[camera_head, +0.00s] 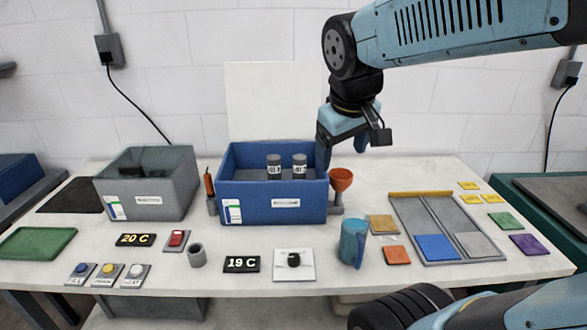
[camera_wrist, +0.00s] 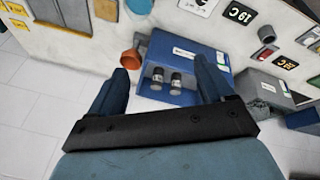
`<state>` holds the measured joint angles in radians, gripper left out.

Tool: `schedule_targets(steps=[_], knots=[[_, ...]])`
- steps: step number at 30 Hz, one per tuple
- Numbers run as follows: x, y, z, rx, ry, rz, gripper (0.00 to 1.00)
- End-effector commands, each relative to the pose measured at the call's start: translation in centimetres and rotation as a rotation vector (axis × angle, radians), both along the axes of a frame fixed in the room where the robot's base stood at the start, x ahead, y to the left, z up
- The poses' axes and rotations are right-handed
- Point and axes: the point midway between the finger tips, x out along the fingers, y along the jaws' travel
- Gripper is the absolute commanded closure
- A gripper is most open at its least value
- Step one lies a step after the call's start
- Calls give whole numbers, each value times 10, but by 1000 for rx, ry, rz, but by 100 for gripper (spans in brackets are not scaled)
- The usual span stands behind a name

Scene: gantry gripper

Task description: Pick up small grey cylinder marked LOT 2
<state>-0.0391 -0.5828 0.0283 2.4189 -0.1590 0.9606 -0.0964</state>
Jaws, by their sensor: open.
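The label print is too small to tell which is LOT 2. In the wrist view the same two cylinders (camera_wrist: 157,77) (camera_wrist: 176,80) show inside the blue bin (camera_wrist: 196,50), between my fingers in the picture. My gripper (camera_head: 343,150) is open and empty, above and near the bin's right rear corner, apart from the cylinders. Its fingers also show in the wrist view (camera_wrist: 161,70).
An orange funnel (camera_head: 341,179) on a stand is close to the bin's right side. A screwdriver-like tool (camera_head: 209,184) stands at its left, beside a grey bin (camera_head: 160,190). A blue mug (camera_head: 353,243) and a sorting tray (camera_head: 440,225) are front right. A white panel rises behind.

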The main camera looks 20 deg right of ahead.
Motion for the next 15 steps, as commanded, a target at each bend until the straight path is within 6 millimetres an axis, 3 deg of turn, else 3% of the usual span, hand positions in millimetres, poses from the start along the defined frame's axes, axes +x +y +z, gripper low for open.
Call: schedule_targets(steps=[15], knots=[[105,-4,-19,-433,325,422,17]])
